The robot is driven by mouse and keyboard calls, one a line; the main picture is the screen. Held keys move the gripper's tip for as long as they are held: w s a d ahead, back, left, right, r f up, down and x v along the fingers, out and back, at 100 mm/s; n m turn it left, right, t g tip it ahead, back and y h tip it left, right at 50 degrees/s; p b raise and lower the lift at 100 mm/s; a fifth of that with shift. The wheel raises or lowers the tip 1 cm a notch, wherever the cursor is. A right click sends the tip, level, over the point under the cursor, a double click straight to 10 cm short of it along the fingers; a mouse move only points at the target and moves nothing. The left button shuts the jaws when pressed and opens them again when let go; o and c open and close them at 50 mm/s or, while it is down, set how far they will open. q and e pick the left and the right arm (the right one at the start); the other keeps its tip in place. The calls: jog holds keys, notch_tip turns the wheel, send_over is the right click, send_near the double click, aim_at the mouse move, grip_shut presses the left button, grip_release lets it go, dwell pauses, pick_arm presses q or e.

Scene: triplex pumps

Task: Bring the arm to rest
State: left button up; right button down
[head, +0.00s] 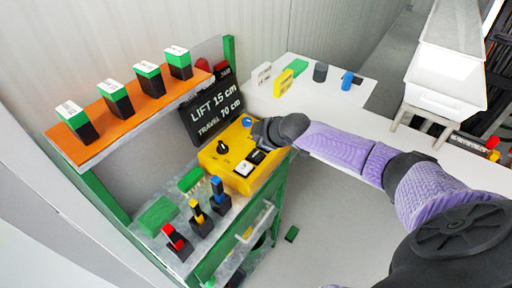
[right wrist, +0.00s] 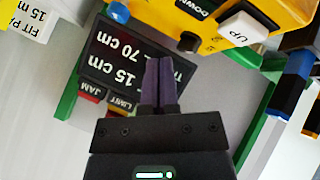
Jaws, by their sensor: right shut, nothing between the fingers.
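My right arm (head: 345,150) comes in from the right in the head view. Its gripper (head: 262,133) is over the far right edge of the yellow control box (head: 214,160). In the right wrist view my right gripper (right wrist: 157,82) has its two fingers together, with nothing between them. Behind the fingers is the black sign (right wrist: 115,55), upside down, which reads "LIFT 15 cm, TRAVEL 70 cm" in the head view (head: 212,112). The control box (right wrist: 220,20) shows at the top of the wrist view with a white UP button (right wrist: 245,28). My left gripper is not in view.
An orange shelf (head: 88,147) holds several green-topped black blocks. Red, yellow and blue-topped pieces (head: 198,221) stand on the lower bench beside a green block (head: 157,216). A white table (head: 330,92) with small items stands behind. White bins (head: 445,85) are at right.

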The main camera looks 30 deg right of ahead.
jog(key=shift+r+p, duration=0.4)
jog(key=shift+r, duration=0.3)
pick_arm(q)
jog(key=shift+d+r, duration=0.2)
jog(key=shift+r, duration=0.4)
pick_arm(e)
jog(key=shift+f, duration=0.1)
